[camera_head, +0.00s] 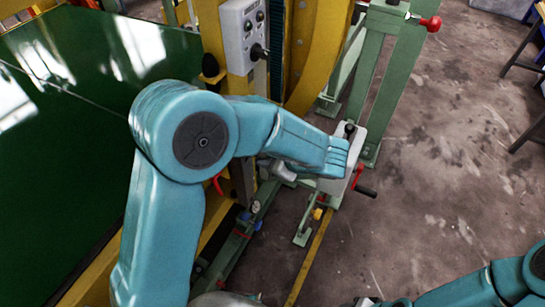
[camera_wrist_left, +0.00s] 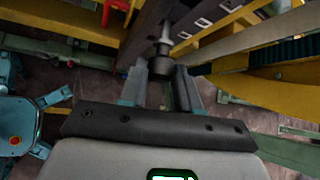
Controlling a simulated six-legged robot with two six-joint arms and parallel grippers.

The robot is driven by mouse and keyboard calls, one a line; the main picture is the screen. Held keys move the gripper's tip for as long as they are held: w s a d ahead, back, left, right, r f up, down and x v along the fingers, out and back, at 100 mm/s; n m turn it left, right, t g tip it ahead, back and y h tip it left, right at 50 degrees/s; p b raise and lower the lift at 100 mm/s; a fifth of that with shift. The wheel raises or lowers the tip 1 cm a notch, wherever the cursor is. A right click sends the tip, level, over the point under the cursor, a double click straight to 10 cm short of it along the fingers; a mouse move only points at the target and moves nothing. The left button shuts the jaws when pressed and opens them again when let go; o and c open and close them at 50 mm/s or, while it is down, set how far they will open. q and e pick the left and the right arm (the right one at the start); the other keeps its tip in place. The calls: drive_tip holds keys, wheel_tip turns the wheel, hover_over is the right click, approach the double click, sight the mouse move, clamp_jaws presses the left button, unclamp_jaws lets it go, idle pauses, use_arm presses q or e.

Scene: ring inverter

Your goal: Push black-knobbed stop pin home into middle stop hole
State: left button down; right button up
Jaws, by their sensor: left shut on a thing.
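The black-knobbed stop pin's knob (camera_wrist_left: 160,66) is between the fingertips of my left gripper (camera_wrist_left: 160,88) in the left wrist view. The gripper is shut on it. A pale metal shank shows beyond the knob and points at a dark bar (camera_wrist_left: 152,22). The shank's far end meets the bar's edge there; I cannot tell how deep it sits, and the stop hole itself is hidden. In the head view my left gripper (camera_head: 275,170) reaches leftward to the yellow frame's lower side, and the pin is hidden. My right arm enters at the bottom right, without its gripper clearly showing.
A green panel (camera_head: 60,130) fills the left. A grey control box (camera_head: 242,35) hangs above my left arm by a yellow curved frame (camera_head: 325,50). The concrete floor (camera_head: 440,170) at right is free.

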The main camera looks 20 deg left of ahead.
use_arm(q)
drive_tip(key=shift+a, duration=1.2)
drive_tip(key=c, duration=0.7)
unclamp_jaws()
drive_tip(key=shift+c, duration=0.2)
drive_tip(key=v, duration=1.6)
drive_tip(key=shift+d, duration=0.15)
